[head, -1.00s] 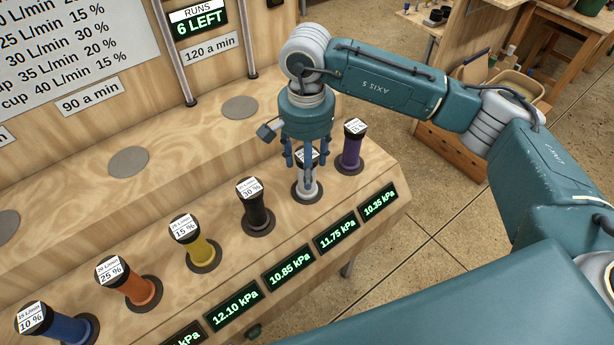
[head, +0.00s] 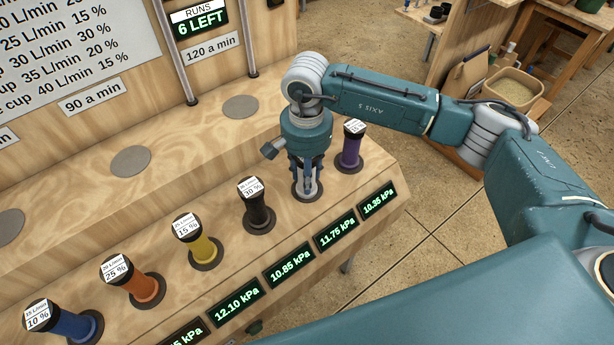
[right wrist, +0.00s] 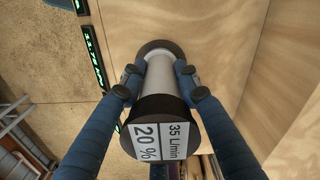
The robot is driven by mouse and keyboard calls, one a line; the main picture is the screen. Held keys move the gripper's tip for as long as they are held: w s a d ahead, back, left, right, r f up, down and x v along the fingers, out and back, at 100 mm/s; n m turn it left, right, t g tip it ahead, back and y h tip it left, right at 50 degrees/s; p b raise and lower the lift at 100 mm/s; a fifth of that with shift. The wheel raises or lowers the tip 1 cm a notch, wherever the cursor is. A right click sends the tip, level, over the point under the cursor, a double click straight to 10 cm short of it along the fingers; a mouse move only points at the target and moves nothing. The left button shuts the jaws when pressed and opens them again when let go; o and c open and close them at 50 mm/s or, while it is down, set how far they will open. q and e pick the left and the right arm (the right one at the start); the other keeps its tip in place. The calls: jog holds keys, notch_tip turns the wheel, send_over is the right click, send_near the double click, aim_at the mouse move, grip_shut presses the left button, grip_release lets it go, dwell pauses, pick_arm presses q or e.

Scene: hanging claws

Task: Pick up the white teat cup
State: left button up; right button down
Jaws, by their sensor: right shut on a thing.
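The white teat cup (right wrist: 160,78) stands in its dark round seat on the wooden bench, between the black and purple cups. Its black top with the label "35 L/min 20 %" (right wrist: 160,138) faces the right wrist camera. My right gripper (head: 307,188) points down over it. In the right wrist view both fingers (right wrist: 160,82) are shut on the white body, one on each side. In the head view the fingers hide most of the cup; a little white shows near its base (head: 314,195). My left gripper is not in view.
A purple cup (head: 351,146) stands close to the right of my gripper, a black cup (head: 257,205) to the left. Yellow (head: 200,243), orange (head: 143,284) and blue (head: 73,324) cups follow. Green pressure displays (head: 337,231) line the front. Upright metal rods (head: 237,40) stand behind.

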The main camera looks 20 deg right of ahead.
jog(key=shift+r, duration=0.2)
jog(key=shift+r, duration=0.25)
notch_tip(320, 180, up, 19)
jog(key=b, duration=0.4)
jog(key=shift+r+b, duration=0.15)
jog(key=shift+b, duration=0.25)
